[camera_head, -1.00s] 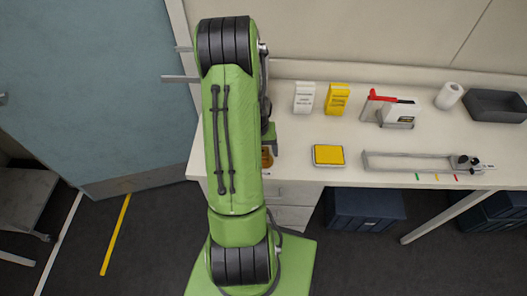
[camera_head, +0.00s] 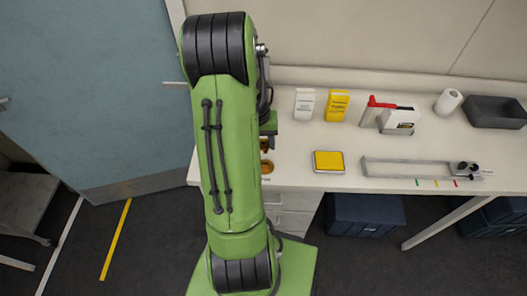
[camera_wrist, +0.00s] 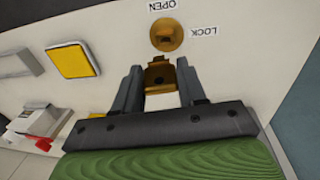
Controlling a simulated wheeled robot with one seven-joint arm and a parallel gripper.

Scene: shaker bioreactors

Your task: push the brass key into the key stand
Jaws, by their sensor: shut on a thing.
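My gripper (camera_wrist: 158,80) is shut on the brass key (camera_wrist: 157,76), which sits between its two dark fingers. In the head view the gripper (camera_head: 268,124) is partly hidden behind my arm, with a bit of the brass key (camera_head: 265,145) below it. The key stand is a round brass disc with a slot-like raised middle (camera_wrist: 167,36), marked OPEN and LOCK. In the head view the key stand (camera_head: 267,168) shows at the bench's front left. In the wrist view the key lies short of the disc, with a pale gap between them in the picture.
A yellow-topped pad (camera_head: 328,161) lies right of the stand. A metal rail frame (camera_head: 420,168) lies farther right. White (camera_head: 304,103) and yellow (camera_head: 337,105) boxes, a red-handled device (camera_head: 398,119), a roll (camera_head: 448,101) and a dark tray (camera_head: 495,111) stand behind. The bench between is clear.

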